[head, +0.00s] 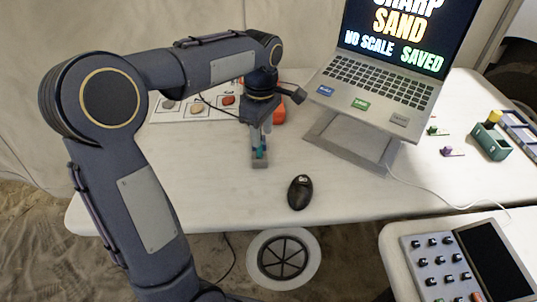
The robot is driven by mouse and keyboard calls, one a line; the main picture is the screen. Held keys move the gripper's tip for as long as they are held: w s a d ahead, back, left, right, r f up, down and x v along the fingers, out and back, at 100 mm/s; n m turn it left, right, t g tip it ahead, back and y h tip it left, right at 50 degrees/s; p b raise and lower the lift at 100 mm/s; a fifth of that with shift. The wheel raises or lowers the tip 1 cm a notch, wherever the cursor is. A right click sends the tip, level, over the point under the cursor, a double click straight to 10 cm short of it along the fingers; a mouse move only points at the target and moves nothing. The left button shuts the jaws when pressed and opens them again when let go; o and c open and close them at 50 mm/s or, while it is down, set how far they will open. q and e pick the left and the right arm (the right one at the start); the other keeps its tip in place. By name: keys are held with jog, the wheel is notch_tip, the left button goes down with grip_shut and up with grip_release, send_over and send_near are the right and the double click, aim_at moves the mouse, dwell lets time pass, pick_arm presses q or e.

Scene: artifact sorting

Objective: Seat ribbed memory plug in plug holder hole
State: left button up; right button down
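My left gripper (260,143) points down over the white table, left of the laptop. A small teal piece (259,153) shows at its fingertips, just above a small grey block (259,164). I cannot tell whether the fingers grip the teal piece, or whether it touches the block. Ribs are too small to make out, so I cannot say for sure which piece is the memory plug. A green box (490,142) with a yellow piece at its top stands at the far right; no plug hole can be made out. My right gripper is out of view.
A laptop (380,85) on a grey stand is right of my gripper. A black mouse (300,192) lies in front. Small green (437,131) and purple (452,151) pieces lie near the green box. A control panel (470,265) is at lower right.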

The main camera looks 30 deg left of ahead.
aim_at(260, 156)
pick_arm(q)
jog(key=f, duration=0.2)
jog(key=f+b, duration=0.1)
jog(key=f, duration=0.3)
jog(key=shift+s+a, duration=0.1)
jog(key=shift+a, duration=0.15)
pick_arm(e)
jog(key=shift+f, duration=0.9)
pick_arm(q)
grip_shut()
